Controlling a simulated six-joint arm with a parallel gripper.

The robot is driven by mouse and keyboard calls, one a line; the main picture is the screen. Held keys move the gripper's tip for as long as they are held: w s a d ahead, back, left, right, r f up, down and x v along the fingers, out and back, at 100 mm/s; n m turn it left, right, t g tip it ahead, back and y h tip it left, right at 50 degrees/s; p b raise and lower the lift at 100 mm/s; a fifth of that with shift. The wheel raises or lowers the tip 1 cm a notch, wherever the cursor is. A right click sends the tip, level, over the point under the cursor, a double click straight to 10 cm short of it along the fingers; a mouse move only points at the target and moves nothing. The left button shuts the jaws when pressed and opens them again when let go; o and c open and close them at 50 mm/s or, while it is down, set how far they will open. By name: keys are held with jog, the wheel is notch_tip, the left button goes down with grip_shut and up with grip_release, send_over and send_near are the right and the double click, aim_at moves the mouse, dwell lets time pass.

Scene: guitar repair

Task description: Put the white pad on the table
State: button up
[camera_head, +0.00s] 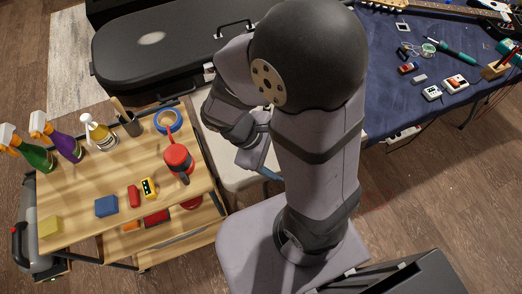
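The table (383,62) at the upper right is covered with a dark blue cloth. A small whitish block (419,79) lies on it; I cannot tell whether this is the white pad. No other thing shows clearly as the white pad. My gripper end (259,160) is at the middle of the picture, above a pale surface (229,172) between the wooden cart and the table. My own arm covers much of this area. The fingers are not clear, so I cannot tell whether they hold anything.
A wooden cart (92,187) at the left carries spray bottles (68,146), blue tape (167,121), a red container (178,158) and a blue block (106,207). A black guitar case (150,60) lies behind it. White-and-red boxes (456,82) and a guitar (440,8) are on the table.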

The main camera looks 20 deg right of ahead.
jog(key=shift+w+a+r+m+t+y, duration=0.35)
jog(key=shift+a+m+y, duration=0.5)
jog(key=shift+m, duration=0.65)
jog(key=shift+w+a+r+m+t+y, duration=0.25)
jog(key=shift+w+a+r+m+y, duration=0.25)
jog(key=shift+m+y, duration=0.8)
jog(key=shift+w+a+r+m+t+y, duration=0.3)
jog(key=shift+a+m+y, duration=0.5)
jog(key=shift+m, duration=0.9)
jog(key=shift+r, duration=0.1)
notch_tip(320, 180, up, 6)
jog(key=p, duration=0.5)
jog(key=shift+f+p, duration=0.25)
jog(key=shift+p, duration=0.1)
